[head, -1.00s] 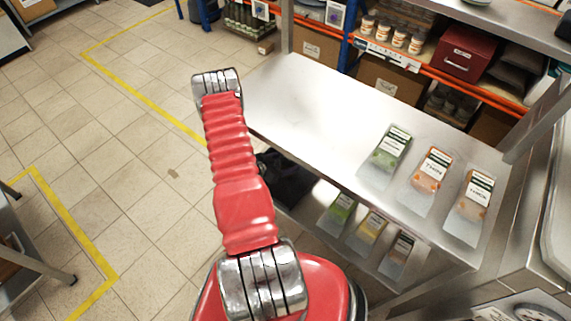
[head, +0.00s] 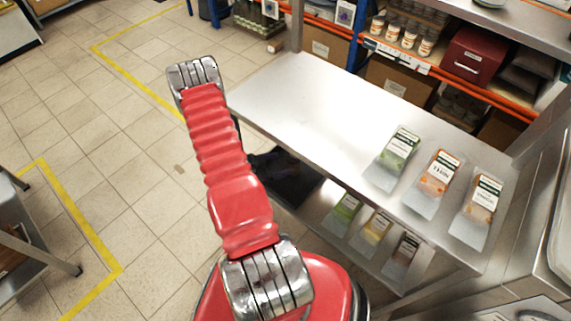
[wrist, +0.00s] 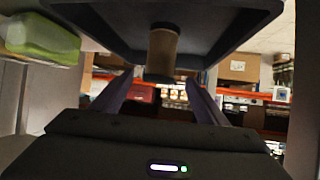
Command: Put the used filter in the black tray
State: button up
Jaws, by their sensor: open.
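The black tray (wrist: 215,35) fills the top of the wrist view, which looks upside down. A tan cylinder with a darker end (wrist: 163,50), apparently the used filter, stands over the tray's inside and overlaps its rim. It appears to be in the tray, though its base contact is unclear. My gripper (wrist: 160,95) is open, its two fingers apart with nothing visible gripped between them. The filter lies beyond and above them in the picture. In the head view the tray (head: 290,178) is a dark shape on the lower shelf, partly hidden; the gripper and filter are hidden.
A steel table (head: 300,95) has clear packets on its right end (head: 435,182); its left top is bare. More packets sit below, including a green one (head: 346,208); a green packet shows in the wrist view (wrist: 42,38). Racks with jars (head: 408,38) stand behind. Floor at left is open.

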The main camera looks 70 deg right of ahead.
jog(key=shift+v, duration=2.05)
jog(key=shift+s, duration=0.15)
jog(key=shift+r, duration=0.1)
